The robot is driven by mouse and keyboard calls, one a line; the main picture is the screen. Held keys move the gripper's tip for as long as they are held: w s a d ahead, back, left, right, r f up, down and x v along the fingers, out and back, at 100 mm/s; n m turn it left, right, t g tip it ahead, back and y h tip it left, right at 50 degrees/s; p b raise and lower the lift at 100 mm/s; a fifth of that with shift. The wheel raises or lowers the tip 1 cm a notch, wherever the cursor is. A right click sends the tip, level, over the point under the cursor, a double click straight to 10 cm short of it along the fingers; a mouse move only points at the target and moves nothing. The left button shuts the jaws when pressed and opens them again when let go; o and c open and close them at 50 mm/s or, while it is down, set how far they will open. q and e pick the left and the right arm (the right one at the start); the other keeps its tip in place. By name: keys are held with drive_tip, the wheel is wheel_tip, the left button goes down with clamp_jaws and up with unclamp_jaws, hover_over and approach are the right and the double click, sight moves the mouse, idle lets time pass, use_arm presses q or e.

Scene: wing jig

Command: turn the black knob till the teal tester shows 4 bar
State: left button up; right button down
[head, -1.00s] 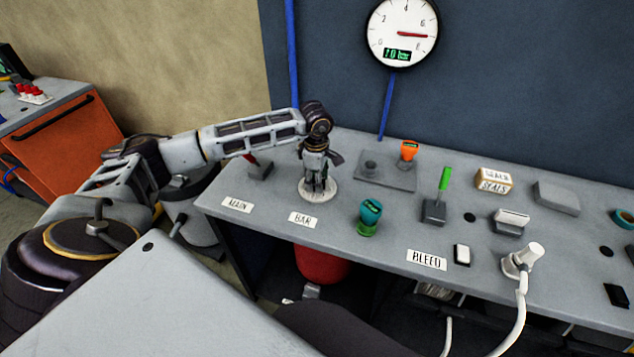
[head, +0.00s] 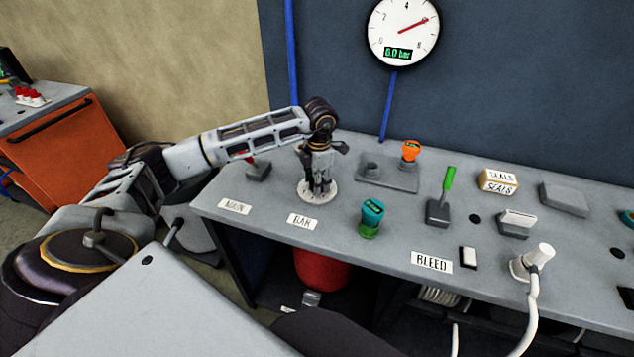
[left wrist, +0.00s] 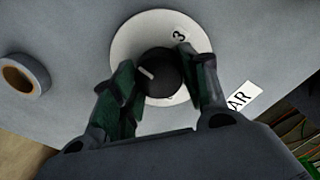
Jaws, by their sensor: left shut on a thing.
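The black knob (left wrist: 158,68) sits on a round white dial plate in the left wrist view; its white pointer line slants toward the upper left. My left gripper (left wrist: 160,75) is shut on it, a finger on each side. In the head view my left gripper (head: 318,188) comes down from above onto the white dial plate (head: 305,196) behind the BAR label (head: 302,221) and hides most of the knob. The teal tester (head: 372,212) stands upright on a green base; its small display is unreadable. My right gripper is out of view.
An orange-topped device (head: 410,150) stands on a grey plate, and a green-handled lever (head: 447,183) is right of the tester. A white hose fitting (head: 535,260) is at the front right. A tape roll (left wrist: 22,75) lies near the dial.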

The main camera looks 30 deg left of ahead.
use_arm(q)
drive_tip(key=shift+n, duration=1.2)
drive_tip(key=o, duration=1)
wheel_tip(320, 180, up, 12)
drive_tip(key=shift+d, duration=0.35)
drive_tip(key=shift+s, duration=0.2)
